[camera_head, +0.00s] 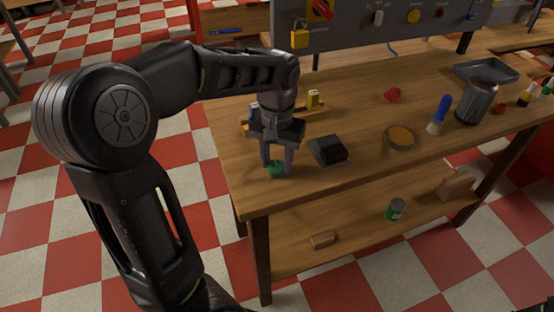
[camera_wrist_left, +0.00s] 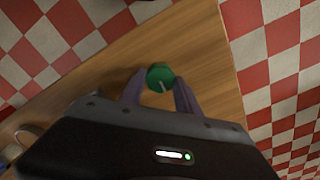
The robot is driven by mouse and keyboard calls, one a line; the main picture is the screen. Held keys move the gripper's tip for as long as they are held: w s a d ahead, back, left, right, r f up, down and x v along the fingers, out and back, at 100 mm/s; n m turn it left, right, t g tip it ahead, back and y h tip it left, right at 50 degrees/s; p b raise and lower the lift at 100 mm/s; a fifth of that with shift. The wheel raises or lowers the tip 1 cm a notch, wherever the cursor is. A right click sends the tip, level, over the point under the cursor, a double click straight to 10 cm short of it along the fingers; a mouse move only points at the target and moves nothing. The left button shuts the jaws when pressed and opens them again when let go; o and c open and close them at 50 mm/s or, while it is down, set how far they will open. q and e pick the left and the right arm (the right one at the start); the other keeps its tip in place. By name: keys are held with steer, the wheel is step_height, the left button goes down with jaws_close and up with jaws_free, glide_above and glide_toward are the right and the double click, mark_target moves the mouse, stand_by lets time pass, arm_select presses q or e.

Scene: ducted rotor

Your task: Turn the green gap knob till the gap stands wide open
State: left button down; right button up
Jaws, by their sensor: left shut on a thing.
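The green knob (camera_head: 276,171) is near the front left corner of the wooden table. In the left wrist view the green knob (camera_wrist_left: 160,77) has a faceted rim and a pale pointer line running from its middle toward the bottom of the picture, slightly right. My left gripper (camera_head: 277,166) points down over it, its two purple-grey fingers shut on the knob's sides. The left gripper also shows in the left wrist view (camera_wrist_left: 161,88). The gap that the knob sets cannot be made out. My right gripper is not in view.
A black box (camera_head: 328,151) stands close to the right of my gripper. A wooden block piece with yellow parts (camera_head: 312,113) is behind it. Further right are a round dish (camera_head: 399,138), a blue-handled brush (camera_head: 439,115) and a dark canister (camera_head: 478,102). The table's front edge is close.

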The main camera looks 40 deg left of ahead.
arm_select(q)
steer(key=shift+m, duration=0.3)
steer(key=m, duration=0.3)
steer(key=shift+m+p, duration=0.35)
steer(key=shift+m, duration=0.05)
steer(key=m, duration=0.5)
steer(key=shift+p, duration=0.35)
steer(key=m, duration=0.6)
steer(key=shift+p, duration=0.4)
steer(key=m, duration=0.4)
steer(key=shift+p, duration=0.35)
steer(key=shift+m, duration=0.3)
steer(key=c, duration=0.9)
jaws_free()
steer(key=shift+o, duration=0.2)
